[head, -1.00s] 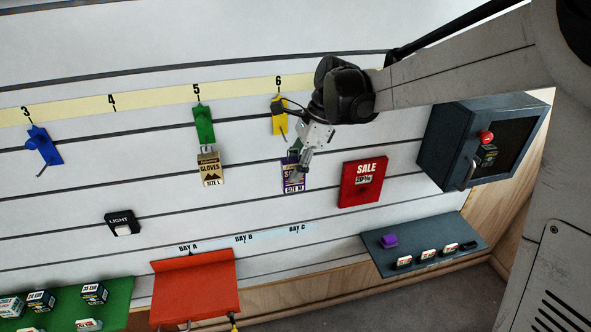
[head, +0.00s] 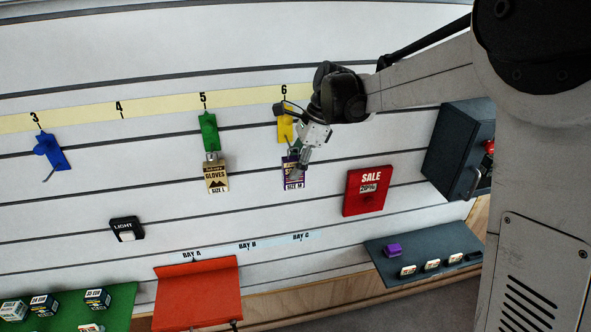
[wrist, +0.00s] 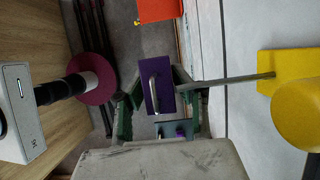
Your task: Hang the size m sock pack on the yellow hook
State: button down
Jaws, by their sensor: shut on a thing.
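The purple size M sock pack (head: 293,174) is held in my gripper (head: 301,160), just below the yellow hook (head: 286,125) under number 6. In the wrist view the purple pack (wrist: 156,84) sits between my green-padded fingers (wrist: 156,90), which are shut on it. A metal loop shows on its near face. The yellow hook's plate (wrist: 292,75) is at the right there, and its grey prong points left towards the pack. The prong's tip is at or behind my finger; I cannot tell whether it touches the loop. My wrist hides part of the hook in the head view.
A gloves pack (head: 216,175) hangs on the green hook (head: 209,132) to the left. A blue hook (head: 53,152) is empty further left. A red SALE box (head: 368,191) is on the wall at lower right, with a dark cabinet (head: 462,150) beyond. Shelves run below.

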jog(key=shift+w+a+f, duration=0.1)
jog(key=shift+w+a, duration=0.05)
jog(key=shift+w, duration=0.65)
jog(key=shift+w+a, duration=0.15)
jog(key=shift+w, duration=0.6)
jog(key=shift+w+a+f+b, duration=0.15)
jog(key=shift+w+f+b, duration=0.2)
jog(key=shift+w+f, duration=0.2)
jog(key=shift+w, duration=0.1)
jog(key=c, duration=1.4)
grip_release()
jog(key=shift+o, duration=0.2)
jog(key=shift+r, duration=0.1)
